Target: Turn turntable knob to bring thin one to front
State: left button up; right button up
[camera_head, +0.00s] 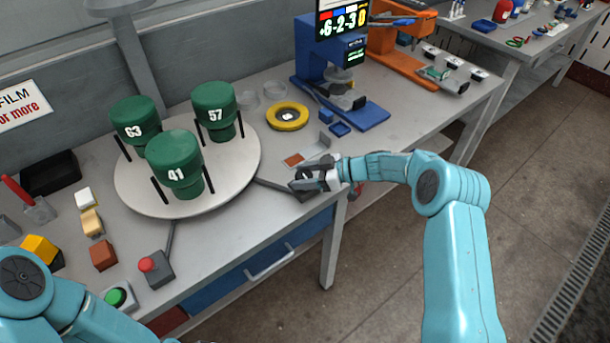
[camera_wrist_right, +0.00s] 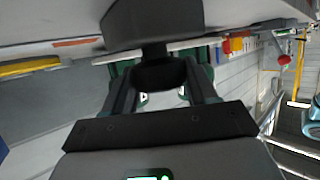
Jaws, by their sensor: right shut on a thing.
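A round light-grey turntable (camera_head: 240,165) stands on the bench. I cannot tell by eye which one is thin. My right gripper (camera_head: 308,178) is at the bench's front edge, right of the turntable, shut on the dark knob. In the right wrist view my fingers (camera_wrist_right: 163,90) lie on both sides of the black knob (camera_wrist_right: 158,72). My left gripper is out of view; only part of that arm shows.
A red button (camera_head: 148,265), a green button (camera_head: 117,297) and small blocks (camera_head: 103,255) lie front left. Free floor is at right.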

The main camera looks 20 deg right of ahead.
jog(key=shift+a, duration=0.15)
dwell(0.5)
jog(key=o, duration=0.9)
jog(key=shift+o, duration=0.4)
jog(key=shift+w+a, duration=0.1)
jog(key=shift+s+d+r, duration=0.1)
jog(key=shift+s+d, duration=0.1)
jog(key=shift+d, duration=0.3)
jog(key=b+v, duration=0.2)
jog(key=v, duration=1.3)
jog(key=shift+b, duration=0.4)
jog(key=shift+d+r, duration=0.1)
jog(key=shift+r, duration=0.05)
